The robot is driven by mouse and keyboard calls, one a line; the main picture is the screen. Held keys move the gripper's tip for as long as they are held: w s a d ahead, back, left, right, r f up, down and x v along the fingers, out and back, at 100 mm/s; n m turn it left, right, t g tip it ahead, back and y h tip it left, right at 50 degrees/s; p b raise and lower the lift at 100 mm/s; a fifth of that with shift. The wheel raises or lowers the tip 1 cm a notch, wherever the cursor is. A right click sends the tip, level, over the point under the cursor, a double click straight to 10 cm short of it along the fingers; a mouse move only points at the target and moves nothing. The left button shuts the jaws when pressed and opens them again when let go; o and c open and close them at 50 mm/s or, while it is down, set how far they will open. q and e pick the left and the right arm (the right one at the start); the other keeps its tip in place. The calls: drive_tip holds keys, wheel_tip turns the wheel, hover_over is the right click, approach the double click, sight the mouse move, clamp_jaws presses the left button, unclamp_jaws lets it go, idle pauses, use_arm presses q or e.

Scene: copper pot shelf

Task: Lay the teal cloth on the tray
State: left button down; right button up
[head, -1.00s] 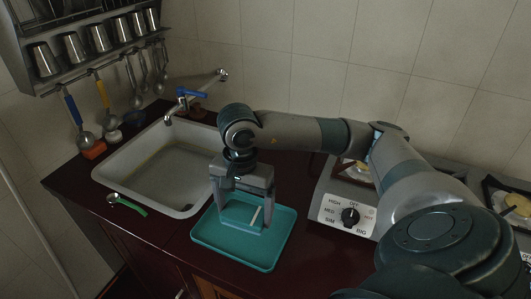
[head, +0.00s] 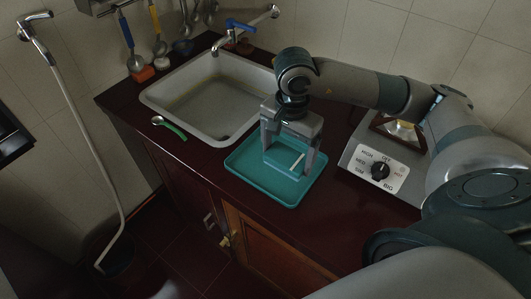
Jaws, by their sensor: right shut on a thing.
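A teal tray (head: 250,172) with a raised rim lies on the dark red counter, right of the sink. My right gripper (head: 287,162) points down over the tray, its fingers spread wide around a folded teal cloth (head: 281,168) and shut on it. The cloth looks like a flat block of nearly the tray's colour, with a pale strip on its right part. It is low over the tray or touching it; I cannot tell which. My left gripper is not in view.
The grey sink (head: 205,100) with its blue-handled tap (head: 240,26) is behind left. Bare counter lies in front of the stove.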

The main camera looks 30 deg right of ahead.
drive_tip(key=w+f+p, duration=0.1)
drive_tip(key=w, duration=0.1)
drive_tip(key=w+a+f+p, duration=0.1)
drive_tip(key=w+f, duration=0.1)
drive_tip(key=w, duration=0.1)
drive_tip(key=w+f+p, duration=0.1)
drive_tip(key=w+f, duration=0.1)
drive_tip(key=w, duration=0.1)
drive_tip(key=shift+w+a, duration=0.15)
drive_tip(key=shift+a, duration=0.25)
drive_tip(key=shift+w+f, duration=0.2)
drive_tip(key=shift+w, duration=0.1)
wheel_tip(320, 180, down, 3)
drive_tip(key=shift+a+r+p, duration=0.1)
drive_tip(key=shift+p, duration=1.1)
drive_tip(key=shift+f, duration=0.6)
